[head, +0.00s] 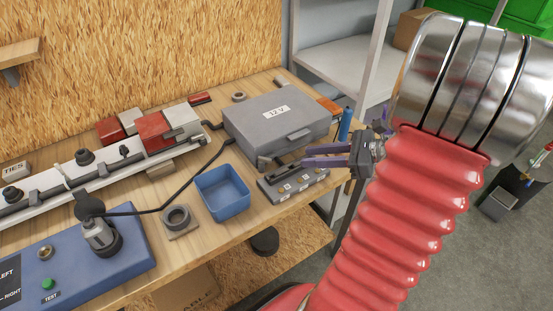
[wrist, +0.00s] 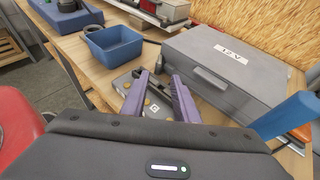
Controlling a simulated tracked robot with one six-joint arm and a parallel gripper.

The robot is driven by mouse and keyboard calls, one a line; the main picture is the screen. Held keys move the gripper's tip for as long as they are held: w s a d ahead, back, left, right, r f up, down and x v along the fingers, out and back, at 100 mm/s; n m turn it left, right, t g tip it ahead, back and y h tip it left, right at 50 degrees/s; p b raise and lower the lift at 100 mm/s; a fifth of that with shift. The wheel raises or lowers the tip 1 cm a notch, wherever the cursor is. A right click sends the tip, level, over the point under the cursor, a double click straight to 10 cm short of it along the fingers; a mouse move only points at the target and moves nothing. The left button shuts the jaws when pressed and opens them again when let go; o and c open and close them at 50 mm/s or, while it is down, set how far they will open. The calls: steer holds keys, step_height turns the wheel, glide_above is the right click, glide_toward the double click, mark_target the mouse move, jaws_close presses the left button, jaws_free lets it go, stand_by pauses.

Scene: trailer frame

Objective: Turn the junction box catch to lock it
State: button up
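My gripper (head: 305,156) is open, its two purple fingers apart and pointing left over the right part of the workbench. In the wrist view the gripper (wrist: 159,76) has nothing visibly held between its fingers. Beneath the fingers lies a low grey unit (head: 294,189) with small white labels along its front; it also shows in the wrist view (wrist: 124,82). The fingers partly hide the unit.
A grey case marked 12 V (head: 277,117) stands just behind the fingers. A blue open bin (head: 222,205) is left of the grey unit. A blue cylinder (head: 345,124) stands near the right edge. A black cable runs left to a blue test panel (head: 130,269).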

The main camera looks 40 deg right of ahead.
mark_target(271, 159)
steer(key=x, duration=1.1)
steer(key=shift+c, duration=0.4)
jaws_close()
